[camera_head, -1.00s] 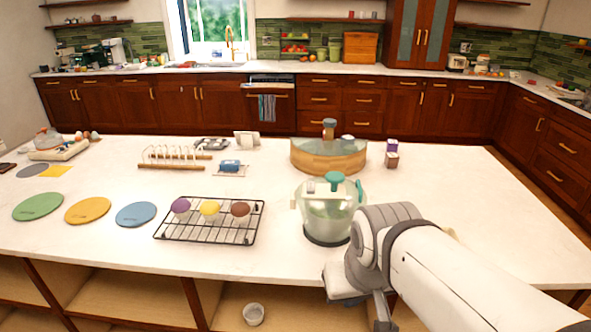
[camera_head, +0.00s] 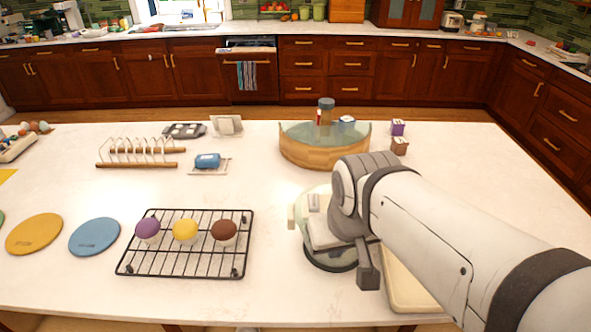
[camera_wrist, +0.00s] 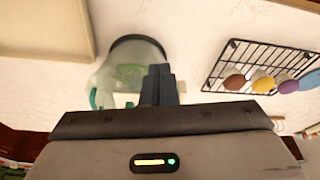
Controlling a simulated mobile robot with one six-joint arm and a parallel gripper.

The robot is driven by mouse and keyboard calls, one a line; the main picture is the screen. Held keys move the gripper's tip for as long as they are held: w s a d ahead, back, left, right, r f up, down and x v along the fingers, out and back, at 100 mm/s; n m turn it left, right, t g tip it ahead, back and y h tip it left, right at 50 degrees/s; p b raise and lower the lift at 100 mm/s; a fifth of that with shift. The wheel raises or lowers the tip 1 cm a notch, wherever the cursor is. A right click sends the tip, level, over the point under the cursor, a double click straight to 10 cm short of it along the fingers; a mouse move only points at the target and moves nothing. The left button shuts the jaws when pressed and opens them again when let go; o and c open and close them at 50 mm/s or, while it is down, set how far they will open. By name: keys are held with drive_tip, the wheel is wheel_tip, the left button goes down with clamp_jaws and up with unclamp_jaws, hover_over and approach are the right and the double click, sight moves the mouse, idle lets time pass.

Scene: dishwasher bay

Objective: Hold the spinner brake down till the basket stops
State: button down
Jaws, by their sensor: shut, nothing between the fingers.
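The salad spinner (camera_head: 333,260) is a clear round bowl on a dark base ring, near the front of the white counter. My arm and gripper cover much of its top in the head view. In the wrist view the spinner (camera_wrist: 145,50) shows a green basket (camera_wrist: 130,72) inside and a teal knob (camera_wrist: 93,98) at its left. A small pale tab sticks out at its side (camera_wrist: 180,88). My gripper (camera_wrist: 160,70) is shut and empty, its fingertips in front of the spinner. I cannot tell whether they touch it, which part is the brake, or whether the basket turns.
A black wire rack (camera_head: 185,262) with three cupcakes stands left of the spinner. A wooden bowl with a glass top (camera_head: 325,152) stands behind it. A pale board (camera_head: 408,290) lies to its right.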

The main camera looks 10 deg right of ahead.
drive_tip(key=shift+s, duration=0.1)
wheel_tip(320, 180, up, 9)
drive_tip(key=n+g+b, duration=0.3)
drive_tip(key=n+b, duration=0.3)
drive_tip(key=n, duration=1)
hover_over(314, 208)
drive_tip(key=shift+r, duration=0.25)
drive_tip(key=shift+s, duration=0.1)
wheel_tip(314, 208, down, 14)
drive_tip(key=shift+f, duration=0.1)
